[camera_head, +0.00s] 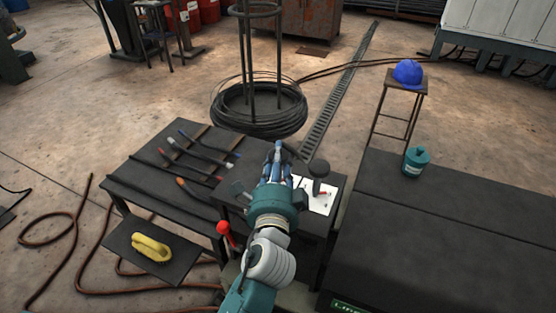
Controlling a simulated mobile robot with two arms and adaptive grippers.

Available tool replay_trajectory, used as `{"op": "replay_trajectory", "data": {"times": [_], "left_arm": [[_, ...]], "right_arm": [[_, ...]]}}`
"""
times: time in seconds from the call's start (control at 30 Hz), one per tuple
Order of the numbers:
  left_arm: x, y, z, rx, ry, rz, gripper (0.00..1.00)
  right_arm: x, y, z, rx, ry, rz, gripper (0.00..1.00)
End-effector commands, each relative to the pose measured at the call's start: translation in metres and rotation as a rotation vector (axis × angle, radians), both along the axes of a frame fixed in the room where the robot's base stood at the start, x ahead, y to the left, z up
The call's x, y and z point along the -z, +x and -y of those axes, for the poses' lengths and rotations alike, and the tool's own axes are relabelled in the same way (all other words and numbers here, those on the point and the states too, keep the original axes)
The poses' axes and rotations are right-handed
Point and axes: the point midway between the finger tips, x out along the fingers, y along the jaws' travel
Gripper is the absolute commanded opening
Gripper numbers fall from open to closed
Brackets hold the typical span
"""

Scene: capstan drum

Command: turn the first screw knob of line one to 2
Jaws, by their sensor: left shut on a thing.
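My left gripper (278,152) reaches away from me over a dark stand (262,228). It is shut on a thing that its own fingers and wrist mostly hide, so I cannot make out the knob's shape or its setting. My right gripper is not in view.
A red ball-topped lever (223,227) stands left of my arm. A dark bench (185,140) with several tools is at the left. A wide black table (440,235) with a teal canister (416,161) is at the right. A wire coil (258,108) stands behind.

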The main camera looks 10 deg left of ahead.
Motion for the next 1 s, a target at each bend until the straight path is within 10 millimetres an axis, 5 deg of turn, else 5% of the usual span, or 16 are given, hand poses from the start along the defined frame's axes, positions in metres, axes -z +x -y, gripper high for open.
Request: {"op": "replay_trajectory", "data": {"times": [0.33,0.37,0.47,0.77,1.0], "left_arm": [[0.009,-0.001,0.001,-0.001,-0.003,-0.018,0.0],[0.009,-0.001,0.001,-0.001,-0.003,-0.018,0.3],[0.008,-0.001,0.001,0.0,-0.002,-0.016,0.46],[0.004,-0.002,0.001,0.0,-0.001,-0.007,0.46],[0.005,-0.033,0.006,0.001,-0.004,-0.01,0.46]], "right_arm": [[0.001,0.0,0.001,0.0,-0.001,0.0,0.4],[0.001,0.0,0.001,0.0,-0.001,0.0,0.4],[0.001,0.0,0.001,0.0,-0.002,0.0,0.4],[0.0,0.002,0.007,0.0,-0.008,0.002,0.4],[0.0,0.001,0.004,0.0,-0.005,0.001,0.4]]}}
